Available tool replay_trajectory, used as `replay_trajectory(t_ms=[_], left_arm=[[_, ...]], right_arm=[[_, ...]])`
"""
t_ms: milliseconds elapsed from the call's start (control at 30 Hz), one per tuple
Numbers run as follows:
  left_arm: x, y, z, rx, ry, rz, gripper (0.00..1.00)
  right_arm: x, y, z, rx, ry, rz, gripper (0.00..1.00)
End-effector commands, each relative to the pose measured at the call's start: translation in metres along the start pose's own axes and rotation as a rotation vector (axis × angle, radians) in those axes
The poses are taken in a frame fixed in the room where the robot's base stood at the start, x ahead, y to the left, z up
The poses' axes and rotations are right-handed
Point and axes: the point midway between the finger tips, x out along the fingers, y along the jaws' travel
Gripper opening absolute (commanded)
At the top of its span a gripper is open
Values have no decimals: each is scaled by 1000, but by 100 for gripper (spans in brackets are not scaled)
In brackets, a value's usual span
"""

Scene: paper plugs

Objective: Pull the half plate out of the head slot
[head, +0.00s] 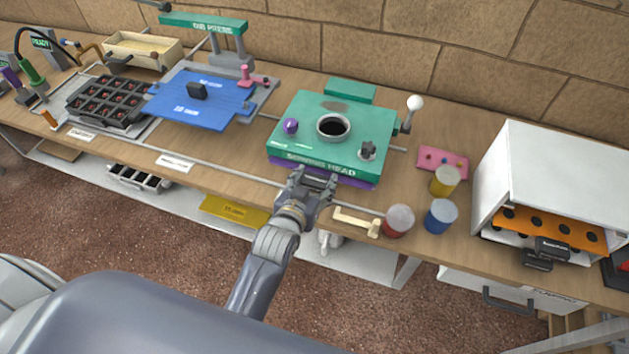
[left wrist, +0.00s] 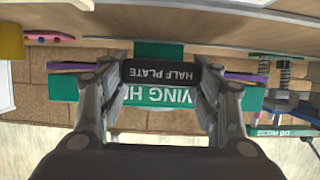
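The green scoring head (head: 342,112) stands on the bench with a round dark opening in its top. The purple half plate (head: 365,182) shows as a thin edge under the front of the head. Its black handle, lettered HALF PLATE, sits between the fingers of my left gripper (head: 316,180). In the left wrist view the handle (left wrist: 160,73) fills the gap between the fingertips of my left gripper (left wrist: 160,85), and they appear to touch its ends. The purple edge shows on both sides there. Most of the plate is hidden under the head. My right gripper is not in view.
A cream bracket-like piece (head: 357,222), a red-and-white jar (head: 398,220), a blue jar (head: 440,216) and a yellow jar (head: 444,181) stand right of my gripper. A white cabinet (head: 551,180) is further right. A blue board (head: 203,100) lies left. The space before the bench is open.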

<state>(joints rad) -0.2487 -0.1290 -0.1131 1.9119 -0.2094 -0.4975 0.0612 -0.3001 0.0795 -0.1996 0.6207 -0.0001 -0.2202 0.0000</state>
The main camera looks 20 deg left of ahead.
Motion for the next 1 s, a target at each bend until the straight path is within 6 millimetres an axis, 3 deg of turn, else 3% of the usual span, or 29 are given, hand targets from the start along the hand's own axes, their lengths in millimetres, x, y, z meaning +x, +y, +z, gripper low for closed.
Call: replay_trajectory(t_ms=[33,167,1000], left_arm=[[0,0,0,0,-1,0,56],[0,0,0,0,-1,0,28],[-7,0,4,1,-3,0,27]], right_arm=[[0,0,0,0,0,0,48],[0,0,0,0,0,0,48],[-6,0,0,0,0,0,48]])
